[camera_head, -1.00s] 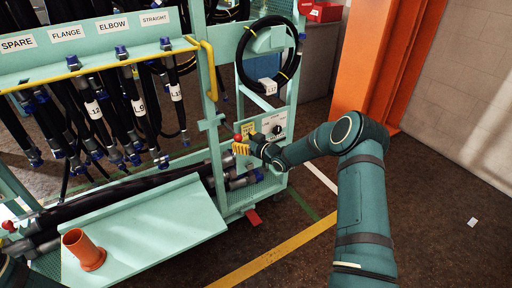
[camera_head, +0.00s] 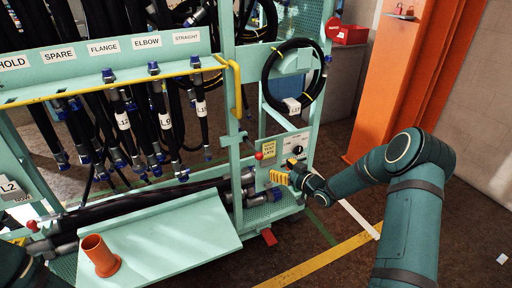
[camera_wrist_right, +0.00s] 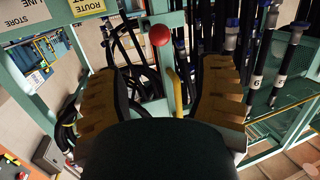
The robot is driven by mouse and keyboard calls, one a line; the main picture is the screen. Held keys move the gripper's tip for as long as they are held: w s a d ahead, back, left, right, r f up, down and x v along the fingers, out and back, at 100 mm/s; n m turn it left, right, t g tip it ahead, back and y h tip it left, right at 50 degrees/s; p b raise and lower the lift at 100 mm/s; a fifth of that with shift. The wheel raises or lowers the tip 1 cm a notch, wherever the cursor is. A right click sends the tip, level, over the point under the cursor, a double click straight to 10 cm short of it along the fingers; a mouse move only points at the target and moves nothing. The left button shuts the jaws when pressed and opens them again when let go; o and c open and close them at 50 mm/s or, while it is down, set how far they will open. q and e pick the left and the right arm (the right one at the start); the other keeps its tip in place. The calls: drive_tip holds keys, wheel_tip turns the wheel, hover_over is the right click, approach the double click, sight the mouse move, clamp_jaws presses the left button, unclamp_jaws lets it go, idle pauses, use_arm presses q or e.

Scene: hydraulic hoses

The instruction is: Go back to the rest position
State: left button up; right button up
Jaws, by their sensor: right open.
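My right gripper (camera_head: 281,177), with yellow fingers, is in front of the hose rack's small control panel (camera_head: 292,146). It is just right of and below a red ball knob (camera_head: 259,155). In the right wrist view my right gripper (camera_wrist_right: 161,95) has its fingers wide apart. The red knob (camera_wrist_right: 159,35) shows beyond the gap, and nothing is gripped. My right arm (camera_head: 405,215) reaches in from the lower right. A dark teal part of my left arm (camera_head: 14,264) shows at the lower left corner; its gripper is outside the frame.
The teal hose rack (camera_head: 232,100) holds several black hoses with blue fittings. A coiled hose (camera_head: 268,80) hangs on its end. An orange cup (camera_head: 100,256) stands on the teal shelf (camera_head: 170,240).

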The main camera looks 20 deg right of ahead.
drive_tip(key=s+a+f+m+g, duration=0.2)
drive_tip(key=s+a+f+g, duration=0.15)
drive_tip(key=a+f, duration=0.4)
drive_tip(key=s+a+f+m+g, duration=0.25)
drive_tip(key=s+a+f, duration=0.2)
drive_tip(key=a, duration=0.65)
drive_tip(key=s+a+f+g, duration=0.1)
drive_tip(key=s+a+g, duration=0.1)
drive_tip(key=s, duration=0.5)
drive_tip(key=s+a+f+g, duration=0.1)
drive_tip(key=s+a+g, duration=0.2)
drive_tip(key=s, duration=0.4)
drive_tip(key=s+a+f+g+h, duration=0.1)
drive_tip(key=s+a+f+g, duration=0.1)
drive_tip(key=s+a, duration=0.2)
drive_tip(key=s, duration=0.3)
drive_tip(key=shift+s+a+m+g, duration=0.15)
drive_tip(key=shift+s+m+g, duration=0.2)
drive_tip(key=shift+g, duration=0.05)
